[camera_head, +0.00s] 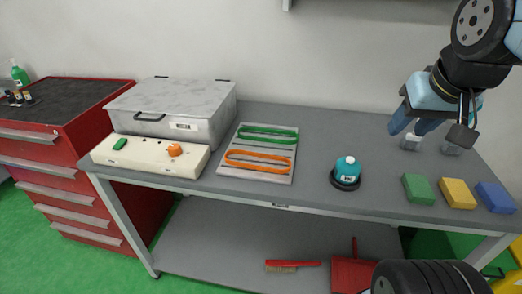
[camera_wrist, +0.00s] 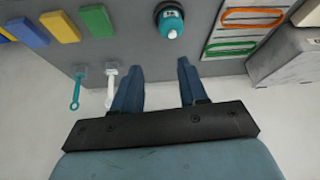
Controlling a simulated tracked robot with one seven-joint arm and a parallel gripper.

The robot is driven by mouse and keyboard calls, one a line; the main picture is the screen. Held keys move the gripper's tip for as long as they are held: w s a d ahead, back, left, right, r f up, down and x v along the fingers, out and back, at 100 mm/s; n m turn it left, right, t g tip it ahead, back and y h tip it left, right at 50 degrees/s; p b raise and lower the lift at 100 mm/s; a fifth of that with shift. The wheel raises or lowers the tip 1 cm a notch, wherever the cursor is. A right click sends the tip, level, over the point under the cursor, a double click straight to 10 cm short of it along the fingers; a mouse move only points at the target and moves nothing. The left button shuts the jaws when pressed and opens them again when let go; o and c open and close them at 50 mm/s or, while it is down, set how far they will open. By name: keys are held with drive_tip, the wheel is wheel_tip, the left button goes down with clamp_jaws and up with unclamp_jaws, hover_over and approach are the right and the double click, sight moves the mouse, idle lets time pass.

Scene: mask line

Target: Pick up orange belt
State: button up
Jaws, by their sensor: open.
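The orange belt (camera_head: 258,161) is a long flat loop lying on a light grey board (camera_head: 228,172) on the workbench. The green belt (camera_head: 268,134) lies on the same board, behind it. In the wrist view the orange belt (camera_wrist: 252,16) is at the upper right, with the green belt (camera_wrist: 230,49) below it. My gripper (camera_head: 402,124) is raised over the right part of the bench, far from the belts. In the wrist view my gripper (camera_wrist: 157,68) is open, with nothing between its two blue fingers.
A teal bottle (camera_head: 346,168) stands in a dark round base between the board and my gripper. Green (camera_head: 418,188), yellow (camera_head: 457,193) and blue (camera_head: 495,197) blocks lie at the front right. A beige control box (camera_head: 150,156) and a grey lidded case (camera_head: 175,108) stand left of the board.

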drive_tip(key=shift+a, duration=0.2)
drive_tip(key=shift+o, duration=1.3)
drive_tip(key=shift+w+a, duration=0.15)
drive_tip(key=o, duration=0.8)
drive_tip(key=w+a+f+n, duration=0.1)
drive_tip(key=w+a+n, duration=0.1)
drive_tip(key=w, duration=0.1)
drive_tip(key=w+a+f+n+g, duration=0.1)
drive_tip(key=w+a+n, duration=0.1)
drive_tip(key=w+a, duration=0.1)
drive_tip(key=w+a+f+n, duration=0.1)
drive_tip(key=w+a+n, duration=0.1)
drive_tip(key=w+a, duration=0.1)
drive_tip(key=shift+w+a+f+n+g+y, duration=0.1)
drive_tip(key=shift+w+f+n+g+y, duration=0.2)
drive_tip(key=shift+g, duration=0.1)
drive_tip(key=n+g+y, duration=0.3)
drive_tip(key=n+y, duration=0.1)
drive_tip(key=n, duration=0.5)
hover_over(256, 162)
drive_tip(key=d, duration=0.3)
drive_tip(key=f, duration=1.6)
drive_tip(key=shift+s+d+f, duration=0.2)
drive_tip(key=shift+x, duration=2.7)
